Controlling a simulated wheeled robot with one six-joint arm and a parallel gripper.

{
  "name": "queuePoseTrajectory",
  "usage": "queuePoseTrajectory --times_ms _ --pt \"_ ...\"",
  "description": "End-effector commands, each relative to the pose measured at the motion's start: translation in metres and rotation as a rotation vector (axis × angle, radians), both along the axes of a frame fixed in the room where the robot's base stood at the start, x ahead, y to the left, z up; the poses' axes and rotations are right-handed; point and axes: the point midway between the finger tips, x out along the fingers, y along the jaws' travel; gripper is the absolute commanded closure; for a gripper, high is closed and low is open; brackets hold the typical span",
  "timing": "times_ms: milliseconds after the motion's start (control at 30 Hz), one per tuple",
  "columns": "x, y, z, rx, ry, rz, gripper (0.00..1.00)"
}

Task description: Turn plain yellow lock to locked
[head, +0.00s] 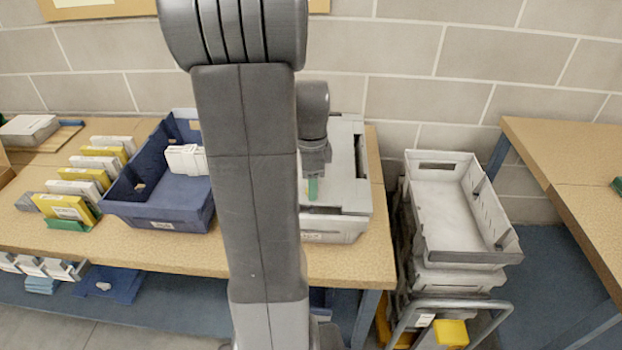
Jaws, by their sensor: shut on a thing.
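My gripper (314,172) points down over a grey lidded bin (345,225) on the wooden bench. It is shut on a small upright green piece (313,189), whose lower end is close to the bin's top. I cannot tell whether this piece is part of a lock. A plain yellow lock cannot be made out, and its position cannot be read. My arm hides the left part of the bin and much of the area around the gripper.
A blue bin (128,198) holding a white box (184,159) stands left on the bench. Several yellow and white boxes stand in a row further left. Grey crates (432,258) are stacked on a cart at right. Another bench (573,160) is at far right.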

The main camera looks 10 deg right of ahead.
Motion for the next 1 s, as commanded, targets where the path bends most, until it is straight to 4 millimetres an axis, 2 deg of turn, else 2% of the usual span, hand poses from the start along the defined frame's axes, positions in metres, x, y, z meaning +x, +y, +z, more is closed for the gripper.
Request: queuePoseTrajectory --times_ms 400,933,967,1000 --pt "-0.0001 0.0000 0.0001 0.000 0.001 -0.171 0.87" --pt "-0.0001 -0.0001 0.0001 0.000 0.000 -0.191 0.87" --pt "-0.0001 -0.0001 0.0001 0.000 0.000 -0.190 0.40" --pt "0.0000 -0.0001 0.0001 0.000 0.000 -0.190 0.32"
